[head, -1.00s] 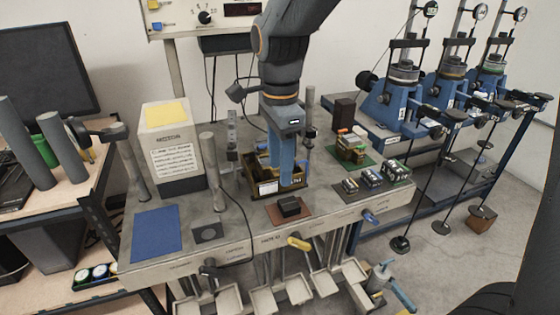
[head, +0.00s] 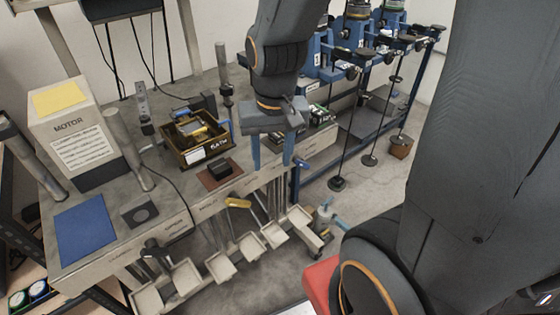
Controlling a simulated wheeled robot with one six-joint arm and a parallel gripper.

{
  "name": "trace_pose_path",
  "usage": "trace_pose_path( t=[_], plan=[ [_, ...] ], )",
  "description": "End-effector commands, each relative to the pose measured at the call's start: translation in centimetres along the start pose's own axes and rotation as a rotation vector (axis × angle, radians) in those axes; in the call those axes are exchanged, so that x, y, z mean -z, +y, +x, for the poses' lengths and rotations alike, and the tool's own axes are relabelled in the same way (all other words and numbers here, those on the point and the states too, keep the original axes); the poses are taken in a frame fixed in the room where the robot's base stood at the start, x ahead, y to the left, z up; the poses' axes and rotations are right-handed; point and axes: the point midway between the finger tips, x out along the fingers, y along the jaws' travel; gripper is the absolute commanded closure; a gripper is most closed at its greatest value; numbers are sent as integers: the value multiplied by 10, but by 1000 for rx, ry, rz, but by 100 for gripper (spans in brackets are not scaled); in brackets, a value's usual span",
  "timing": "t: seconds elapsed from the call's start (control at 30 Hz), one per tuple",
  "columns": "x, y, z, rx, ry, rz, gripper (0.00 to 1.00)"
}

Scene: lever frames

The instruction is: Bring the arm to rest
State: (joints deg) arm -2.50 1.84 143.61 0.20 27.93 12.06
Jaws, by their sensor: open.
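My gripper (head: 271,152) hangs from my arm in the head view, over the front right part of the workbench (head: 215,88). Its two blue fingers point down and stand apart, with nothing seen between them. It is to the right of the brown tray (head: 173,147), which holds a yellowish item and has white labels. A black block (head: 221,170) on a reddish-brown mat (head: 208,182) lies to the left of the gripper.
A box labelled MOTOR (head: 70,127), a blue mat (head: 84,228) and grey posts stand on the bench's left. A yellow lever (head: 237,203) and several small trays (head: 220,267) hang along its front. Blue lever frames (head: 361,38) stand behind right. Open floor (head: 385,180) lies to the right.

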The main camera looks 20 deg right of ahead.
Motion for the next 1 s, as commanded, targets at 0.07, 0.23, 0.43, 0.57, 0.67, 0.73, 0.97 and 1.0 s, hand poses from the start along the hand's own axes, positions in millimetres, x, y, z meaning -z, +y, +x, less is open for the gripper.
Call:
trace_pose_path(
  t=[0.07, 0.23, 0.43, 0.57, 0.67, 0.73, 0.97, 1.0],
  plan=[
    [-7, 10, 5, -2, 7, -75, 57],
    [-12, 18, 9, -3, 17, -163, 57],
    [-13, 18, 9, -3, 18, -170, 57],
    [-12, 18, 13, -4, 15, -170, 57],
    [-13, 18, 17, -4, 10, -170, 57],
    [-13, 18, 16, -4, 10, -170, 57],
    [-13, 18, 15, -4, 11, -169, 57],
    [-13, 18, 15, -4, 10, -169, 57]
  ],
)
